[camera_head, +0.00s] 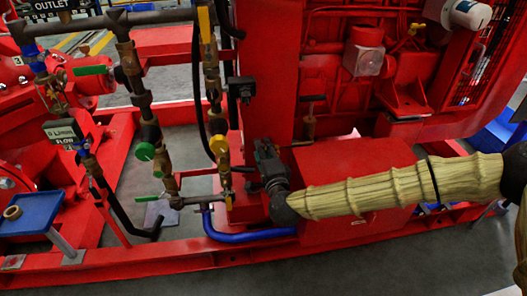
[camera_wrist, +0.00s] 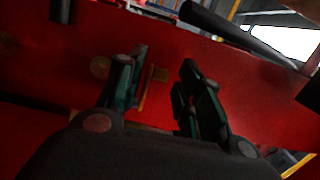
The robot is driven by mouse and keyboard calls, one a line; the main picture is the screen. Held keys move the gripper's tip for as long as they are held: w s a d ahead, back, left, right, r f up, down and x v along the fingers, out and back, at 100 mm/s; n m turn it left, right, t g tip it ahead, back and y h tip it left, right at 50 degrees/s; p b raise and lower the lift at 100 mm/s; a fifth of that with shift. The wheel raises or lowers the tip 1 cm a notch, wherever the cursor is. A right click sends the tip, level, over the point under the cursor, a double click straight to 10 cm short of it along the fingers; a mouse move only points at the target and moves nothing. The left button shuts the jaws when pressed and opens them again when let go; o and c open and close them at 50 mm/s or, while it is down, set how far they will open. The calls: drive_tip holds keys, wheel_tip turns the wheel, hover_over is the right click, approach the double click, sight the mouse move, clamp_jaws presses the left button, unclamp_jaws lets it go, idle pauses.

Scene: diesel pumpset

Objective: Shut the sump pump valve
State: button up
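No label marks the sump pump valve, and I cannot tell which valve it is. A small brass valve (camera_head: 310,126) with a dark-red handle stands upright by the red engine block, right of and above my gripper. Left of my gripper, pipework carries a green lever (camera_head: 147,198) and a yellow lever (camera_head: 228,201) low down, and a green cap (camera_head: 145,152) and yellow cap (camera_head: 218,146) above. My gripper (camera_head: 263,150) is above the red base, apart from these. In the wrist view my gripper (camera_wrist: 160,84) is open, with small brass-coloured parts (camera_wrist: 158,75) beyond its fingers.
A red box (camera_head: 355,165) stands right behind my arm. A blue hose (camera_head: 235,236) runs low in front. A dark box (camera_head: 241,90) on the pipework is above my gripper. A blue tray (camera_head: 35,212) is left.

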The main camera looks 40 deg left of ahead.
clamp_jaws()
drive_tip(key=shift+w+a+r+m+t+h+p, duration=0.25)
drive_tip(key=shift+m+t+h+p, duration=0.3)
drive_tip(key=shift+p, duration=0.55)
drive_tip(key=shift+f, duration=0.1)
drive_tip(key=shift+o, duration=1.2)
unclamp_jaws()
drive_tip(key=shift+s, duration=0.1)
drive_tip(key=shift+f, duration=0.1)
drive_tip(key=v, duration=1.2)
